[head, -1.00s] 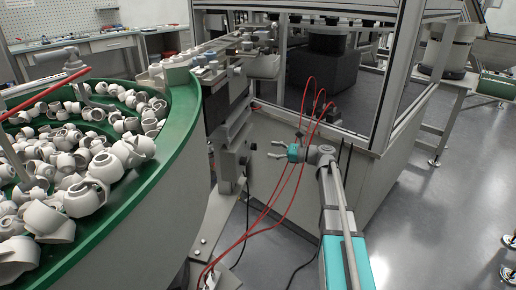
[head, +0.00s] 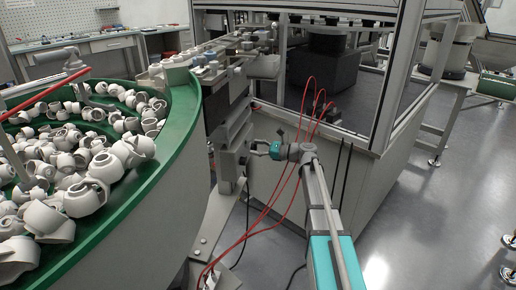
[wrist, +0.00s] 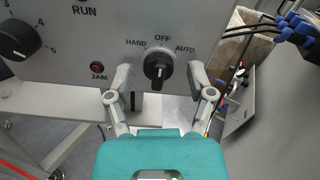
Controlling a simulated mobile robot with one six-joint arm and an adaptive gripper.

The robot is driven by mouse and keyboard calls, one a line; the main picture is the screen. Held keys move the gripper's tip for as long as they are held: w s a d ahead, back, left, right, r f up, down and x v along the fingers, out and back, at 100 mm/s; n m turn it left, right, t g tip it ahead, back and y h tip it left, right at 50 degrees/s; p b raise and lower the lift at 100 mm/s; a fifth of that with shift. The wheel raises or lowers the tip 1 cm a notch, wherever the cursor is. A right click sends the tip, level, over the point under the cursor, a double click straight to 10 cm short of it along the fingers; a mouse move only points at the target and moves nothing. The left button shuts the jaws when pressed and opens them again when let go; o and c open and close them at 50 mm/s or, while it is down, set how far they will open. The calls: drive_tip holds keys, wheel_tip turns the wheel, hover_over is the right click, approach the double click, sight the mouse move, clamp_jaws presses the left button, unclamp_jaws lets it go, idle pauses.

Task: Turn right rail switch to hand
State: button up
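The rail switch (wrist: 158,66) is a round black knob on a grey panel in the wrist view. HAND is printed at its upper left, OFF above it and AUTO at its upper right. Its grip bar stands about upright, roughly in line with OFF. My gripper (wrist: 160,76) is open, with one finger left and one right of the knob, and a gap shows on both sides. In the head view my gripper (head: 258,148) is at the side of the grey box column (head: 231,165). The switch face cannot be made out there.
A black dial (wrist: 17,39) and a red JAM lamp (wrist: 97,67) sit left of the switch. Blue-ended cables (wrist: 292,25) hang at the right. Red hoses (head: 290,180) loop beside my arm. The green-rimmed bowl (head: 185,110) of white parts stands at the left.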

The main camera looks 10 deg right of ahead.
clamp_jaws()
drive_tip(key=shift+d, duration=0.1)
